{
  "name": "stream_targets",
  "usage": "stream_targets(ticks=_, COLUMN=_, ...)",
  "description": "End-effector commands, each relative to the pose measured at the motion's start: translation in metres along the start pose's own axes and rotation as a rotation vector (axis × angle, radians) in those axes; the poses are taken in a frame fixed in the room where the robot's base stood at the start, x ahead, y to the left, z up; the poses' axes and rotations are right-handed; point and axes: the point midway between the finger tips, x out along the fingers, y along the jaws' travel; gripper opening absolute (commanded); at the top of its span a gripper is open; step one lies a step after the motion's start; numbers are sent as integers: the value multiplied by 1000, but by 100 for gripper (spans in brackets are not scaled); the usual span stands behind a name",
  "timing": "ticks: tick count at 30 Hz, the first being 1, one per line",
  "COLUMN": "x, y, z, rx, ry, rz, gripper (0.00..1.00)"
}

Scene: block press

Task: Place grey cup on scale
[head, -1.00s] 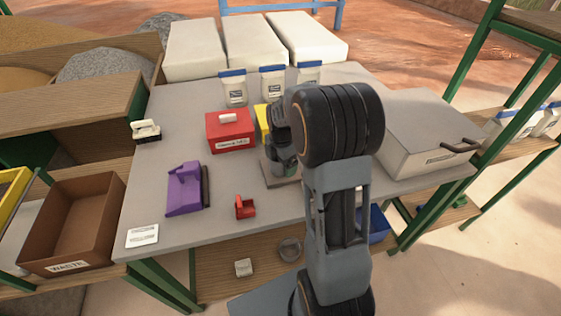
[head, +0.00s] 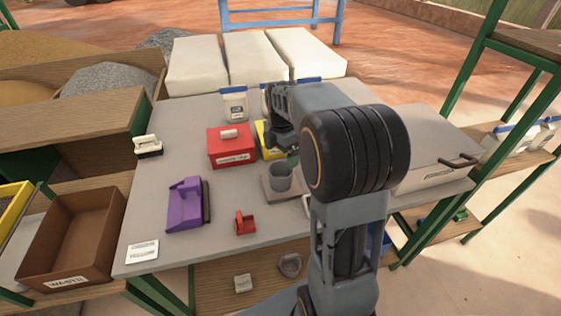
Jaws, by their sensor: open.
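The grey cup (head: 279,178) stands upright on a flat, square grey-brown plate (head: 272,197), which looks like the scale, near the middle of the table. My gripper (head: 283,150) is above and just behind the cup in the picture, apart from it, open with nothing visible in it. My own arm hides the plate's right side and part of the table there.
A red box (head: 231,147) and a partly hidden yellow box (head: 268,141) stand behind the cup. A purple tool (head: 185,204) and a small red object (head: 245,223) lie to the left and front. A large grey lidded box (head: 430,150) is at right. The front-left tabletop is mostly free.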

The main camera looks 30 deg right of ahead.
Motion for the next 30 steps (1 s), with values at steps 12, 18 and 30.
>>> stream_targets(ticks=12, x=-25, y=-29, z=-37, rx=393, ry=-10, rz=66, gripper=100)
stream_targets(ticks=18, x=-26, y=-68, z=-74, rx=869, ry=23, rz=145, gripper=100)
stream_targets(ticks=30, x=-8, y=-126, z=-118, rx=1587, ry=163, rz=230, gripper=100)
